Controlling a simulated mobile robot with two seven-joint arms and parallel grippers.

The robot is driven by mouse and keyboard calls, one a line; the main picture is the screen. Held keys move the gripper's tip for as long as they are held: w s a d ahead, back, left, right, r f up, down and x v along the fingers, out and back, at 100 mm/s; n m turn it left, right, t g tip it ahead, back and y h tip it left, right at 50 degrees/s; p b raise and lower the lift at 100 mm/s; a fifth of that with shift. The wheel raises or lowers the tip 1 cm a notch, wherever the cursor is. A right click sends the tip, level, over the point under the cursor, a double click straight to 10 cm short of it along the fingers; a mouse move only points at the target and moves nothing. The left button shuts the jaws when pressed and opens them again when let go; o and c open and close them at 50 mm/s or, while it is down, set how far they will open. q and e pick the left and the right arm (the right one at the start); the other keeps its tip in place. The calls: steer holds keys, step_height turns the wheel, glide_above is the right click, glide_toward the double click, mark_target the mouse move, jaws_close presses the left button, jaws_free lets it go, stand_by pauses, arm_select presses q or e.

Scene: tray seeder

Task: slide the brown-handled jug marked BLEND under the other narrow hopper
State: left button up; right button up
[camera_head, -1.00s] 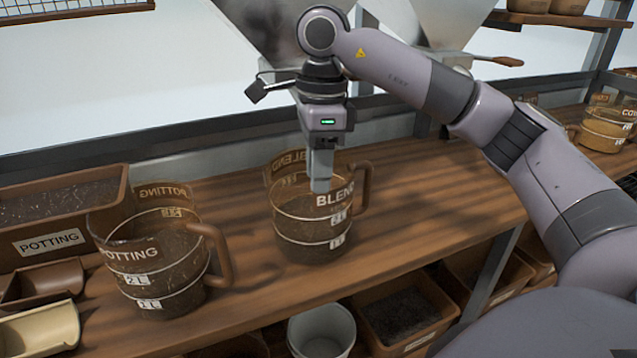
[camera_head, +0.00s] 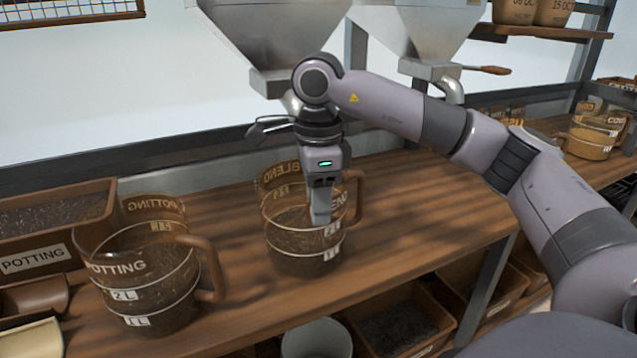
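The BLEND jug (camera_head: 290,249) is clear with a brown handle and dark mix inside. It stands upright on the bench in the middle of the head view. My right gripper (camera_head: 320,221) points down at the jug, its fingers overlapping the right part of the label, close to the handle. I cannot tell whether the fingers touch the jug, or are open or shut. Two metal hoppers show: the left one (camera_head: 270,35) behind my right arm, its spout partly hidden, and the right one (camera_head: 425,35) with a bent spout (camera_head: 452,91). My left gripper is not in view.
A POTTING jug (camera_head: 150,290) stands at the left, by a POTTING trough (camera_head: 35,258). Another jug (camera_head: 590,143) with pale contents stands far right. The bench (camera_head: 415,205) is bare right of the BLEND jug.

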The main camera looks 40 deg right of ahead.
steer(key=shift+f, duration=1.35)
jaws_close()
stand_by(0.5)
